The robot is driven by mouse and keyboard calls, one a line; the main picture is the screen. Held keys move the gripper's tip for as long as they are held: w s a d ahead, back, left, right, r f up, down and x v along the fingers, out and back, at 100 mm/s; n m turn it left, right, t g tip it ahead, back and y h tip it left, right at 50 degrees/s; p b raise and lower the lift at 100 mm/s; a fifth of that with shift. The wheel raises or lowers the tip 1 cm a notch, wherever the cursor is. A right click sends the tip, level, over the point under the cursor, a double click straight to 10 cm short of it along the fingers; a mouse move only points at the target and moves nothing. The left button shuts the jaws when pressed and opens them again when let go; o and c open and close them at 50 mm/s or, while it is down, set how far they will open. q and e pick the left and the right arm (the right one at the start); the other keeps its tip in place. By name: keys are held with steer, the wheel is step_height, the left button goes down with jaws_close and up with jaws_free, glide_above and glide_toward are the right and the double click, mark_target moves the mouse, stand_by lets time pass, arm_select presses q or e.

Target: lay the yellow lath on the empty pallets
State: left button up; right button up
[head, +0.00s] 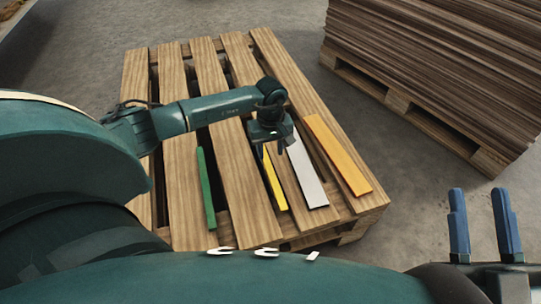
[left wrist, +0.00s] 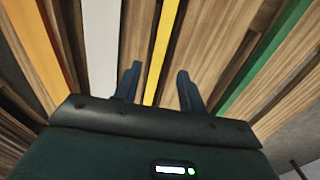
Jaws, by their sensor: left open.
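A thin yellow lath (head: 275,186) lies on the wooden pallet (head: 213,84), between a green lath and a white lath. Its far part is hidden by my left gripper in the head view. My left gripper (head: 271,152) is open above the lath, fingers pointing down. In the left wrist view the yellow lath (left wrist: 160,42) runs between the two open fingers (left wrist: 158,78), with nothing gripped. My right gripper (head: 483,222) is open and empty at the lower right, off the pallet, its blue fingers pointing up in the picture.
A green lath (head: 206,188) lies left of the yellow one. A white lath (head: 308,178) and a wider orange lath (head: 338,155) lie right of it. A tall stack of brown sheets (head: 430,60) on a pallet stands at upper right. Grey floor (head: 415,200) lies between.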

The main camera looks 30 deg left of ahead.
arm_select(q)
steer(key=shift+r+p, duration=0.35)
steer(key=shift+r, duration=1.3)
arm_select(e)
steer(key=shift+s+a+f+m+g+h, duration=0.1)
steer(key=shift+s+f+m+g+h, duration=0.05)
steer(key=shift+f+m+h, duration=0.2)
steer(key=shift+s+f+m+g+h, duration=0.15)
steer(key=shift+f+m+h, duration=0.1)
steer(key=shift+f, duration=0.2)
steer(key=shift+w, duration=0.1)
